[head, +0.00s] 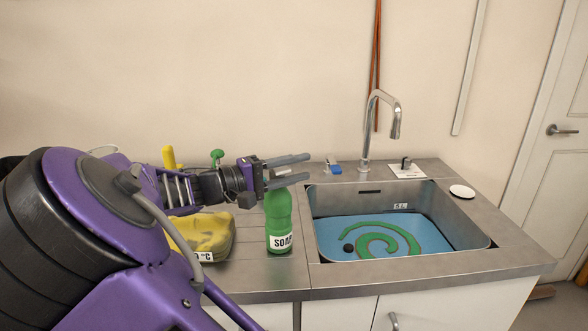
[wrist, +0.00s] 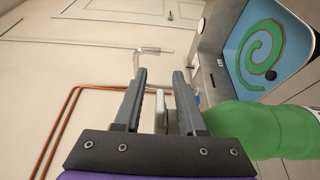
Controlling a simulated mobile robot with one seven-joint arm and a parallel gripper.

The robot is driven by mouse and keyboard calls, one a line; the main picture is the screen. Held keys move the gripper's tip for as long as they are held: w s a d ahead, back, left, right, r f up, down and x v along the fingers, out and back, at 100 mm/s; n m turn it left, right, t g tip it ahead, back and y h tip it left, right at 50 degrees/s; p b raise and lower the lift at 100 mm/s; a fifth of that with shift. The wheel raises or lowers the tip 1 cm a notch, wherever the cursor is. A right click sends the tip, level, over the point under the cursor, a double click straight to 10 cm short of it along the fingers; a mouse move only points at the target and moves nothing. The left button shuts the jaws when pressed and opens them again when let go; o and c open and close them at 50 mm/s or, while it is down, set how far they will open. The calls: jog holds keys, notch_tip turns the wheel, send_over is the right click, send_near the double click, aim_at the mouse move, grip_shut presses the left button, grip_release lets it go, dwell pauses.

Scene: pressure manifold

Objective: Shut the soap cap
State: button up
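The green soap bottle (head: 279,222) stands upright on the metal counter, just left of the sink, with its label facing me. A small whitish piece, apparently its cap (head: 283,171), shows above it between my fingers. My gripper (head: 309,166) is level over the bottle's top, with its two fingers apart. In the wrist view, my gripper (wrist: 159,74) has a clear gap between its fingers. The pale cap piece (wrist: 160,112) lies in that gap, and the bottle (wrist: 235,120) is to the right. I cannot tell whether a finger touches the cap, and the bottle's neck is partly hidden.
The sink (head: 480,240) with blue bottom and green spiral lies right of the bottle. The faucet (head: 366,130) rises behind it. A yellow item (head: 208,235) sits left of the bottle, partly behind my arm. A white disc (head: 462,191) lies on the right counter.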

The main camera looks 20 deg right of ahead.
jog(key=s+a+p, duration=0.1)
jog(key=s+a, duration=0.2)
jog(key=a, duration=1.4)
jog(key=shift+s, duration=0.2)
jog(key=shift+r, duration=0.1)
